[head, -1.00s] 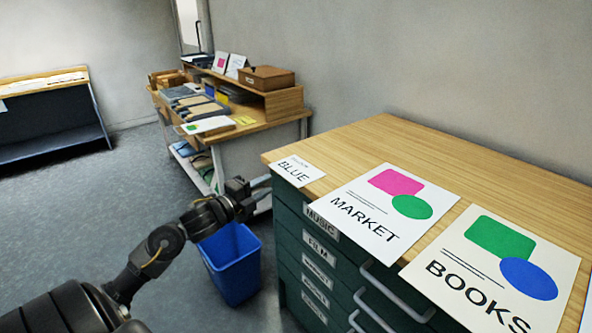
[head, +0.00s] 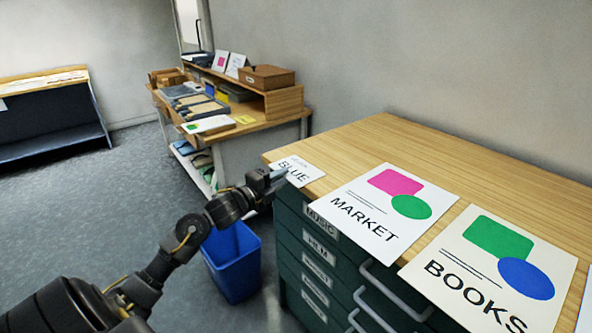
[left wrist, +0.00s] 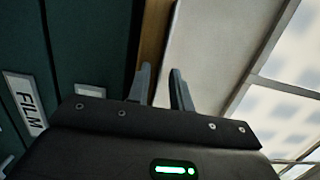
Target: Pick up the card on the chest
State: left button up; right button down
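The chest (head: 350,150) has a wooden top and dark green drawers. A small white card (head: 299,168) reading BLUE lies flat at the near left corner of the top, by the edge. My left gripper (head: 277,179) is at that edge, its fingertips close to or overlapping the card's left end. In the left wrist view the gripper (left wrist: 160,86) has two fingers apart, with a gap between them, one on each side of the wooden edge's line. The card cannot be made out there, so I cannot tell whether it is between the fingers. My right gripper is not in view.
Two larger sheets, MARKET (head: 360,230) and BOOKS (head: 455,295), lie to the right on the chest top. Drawer handles (head: 395,293) stick out in front. A blue bin (head: 233,265) stands on the floor below my arm. A cluttered workbench (head: 262,136) stands behind.

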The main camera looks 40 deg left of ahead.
pick_arm(q)
grip_shut()
jog(key=shift+r, duration=0.1)
